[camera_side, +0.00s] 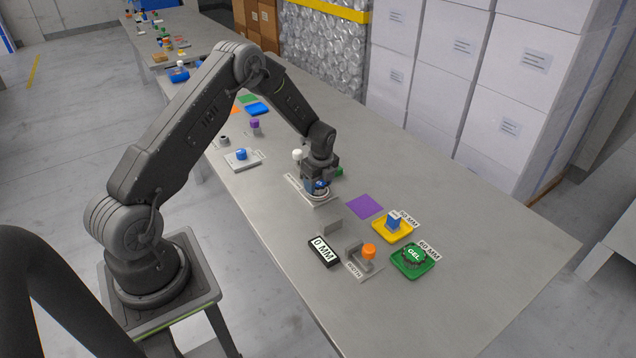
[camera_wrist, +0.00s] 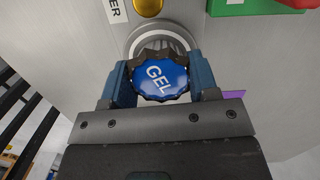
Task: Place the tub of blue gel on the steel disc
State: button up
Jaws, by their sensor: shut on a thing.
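My gripper (camera_side: 318,181) is shut on the tub of blue gel (camera_wrist: 161,80), which has a round blue top marked GEL and a dark scalloped rim. In the wrist view its two blue fingers grip the tub from both sides. The steel disc (camera_wrist: 142,36) shows as pale rings just beyond and under the tub, partly hidden by it. In the side view the tub (camera_side: 321,185) is low over the steel disc (camera_side: 319,196) on its grey plate. I cannot tell whether the tub touches the disc.
A yellow tray (camera_side: 379,236) with a blue block and a green tray (camera_side: 402,268) with another GEL tub stand at the right. A black 0 MM display (camera_side: 323,252) and an orange-knobbed device (camera_side: 369,251) are nearby. A purple square (camera_side: 365,206) lies bare.

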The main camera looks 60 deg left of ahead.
aim_at(321, 184)
jog(key=shift+f, duration=0.1)
jog(key=o, duration=0.9)
jog(key=s+d+r+n+t, duration=0.15)
jog(key=d+r, duration=0.25)
jog(key=r, duration=0.7)
jog(key=s+d+r+n+g, duration=0.1)
jog(key=d+r+n, duration=0.15)
jog(key=r, duration=0.75)
jog(key=s+d+r+n+t, duration=0.2)
jog(key=s+d+r+n, duration=0.2)
jog(key=s+d+r, duration=0.4)
jog(key=s+d+r+n+t, duration=0.1)
jog(key=s+d+n, duration=0.1)
jog(key=s, duration=0.3)
jog(key=s+d+r+n+t+h, duration=0.1)
jog(key=s+d+r+n, duration=0.1)
jog(key=s+d+n, duration=0.1)
jog(key=s+d+r+n+t, duration=0.1)
jog(key=s+d+n, duration=0.2)
jog(key=s, duration=0.5)
jog(key=shift+s+d+r+n, duration=0.1)
jog(key=shift+d+r+n, duration=0.15)
jog(key=shift+n, duration=0.25)
